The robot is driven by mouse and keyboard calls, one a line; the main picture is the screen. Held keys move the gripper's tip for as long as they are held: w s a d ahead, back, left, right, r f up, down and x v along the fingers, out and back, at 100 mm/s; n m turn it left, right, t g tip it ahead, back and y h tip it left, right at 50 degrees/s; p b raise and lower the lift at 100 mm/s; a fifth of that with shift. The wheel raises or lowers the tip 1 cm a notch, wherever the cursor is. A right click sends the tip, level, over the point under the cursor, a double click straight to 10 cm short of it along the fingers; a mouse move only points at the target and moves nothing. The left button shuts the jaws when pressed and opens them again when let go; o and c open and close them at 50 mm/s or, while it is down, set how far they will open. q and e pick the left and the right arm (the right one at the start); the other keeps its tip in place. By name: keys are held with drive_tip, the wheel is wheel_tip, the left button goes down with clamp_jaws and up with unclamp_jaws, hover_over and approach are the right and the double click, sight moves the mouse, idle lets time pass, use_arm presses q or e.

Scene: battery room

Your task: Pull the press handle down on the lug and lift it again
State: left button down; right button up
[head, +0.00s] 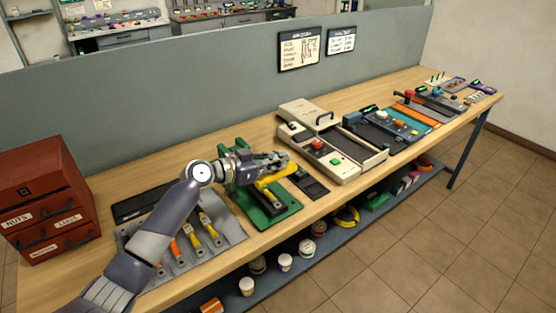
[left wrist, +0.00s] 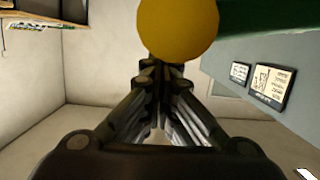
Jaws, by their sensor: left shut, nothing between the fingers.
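The press has a green base (head: 285,213) and upright, standing near the front of the bench. Its yellow handle (head: 281,176) slants up to the right. My left gripper (head: 287,160) is shut and empty, just above and alongside the handle. In the left wrist view the handle's round yellow end (left wrist: 178,27) lies just beyond my closed fingertips (left wrist: 161,68); whether they touch it I cannot tell. A green part of the press (left wrist: 268,16) fills the upper right there. My wrist and gripper hide part of the press. I cannot make out the lug. My right gripper is not in view.
A grey tray (head: 230,229) with several orange- and yellow-handled tools lies left of the press, partly under my arm. Red drawers (head: 45,200) stand at the far left. A beige machine (head: 327,160) stands to the right. A grey partition (head: 170,110) runs behind.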

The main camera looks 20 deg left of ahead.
use_arm(q)
drive_tip(key=f+b, duration=0.2)
drive_tip(key=s+d+f+m+b, duration=0.1)
drive_tip(key=f+b, duration=0.2)
drive_tip(key=f+m+b, duration=0.1)
drive_tip(key=f+b, duration=0.1)
drive_tip(key=b, duration=0.1)
drive_tip(key=shift+s+d+f+y, duration=0.15)
drive_tip(key=shift+d+f+y, duration=0.05)
drive_tip(key=shift+d+y, duration=0.1)
drive_tip(key=shift+s+d, duration=0.1)
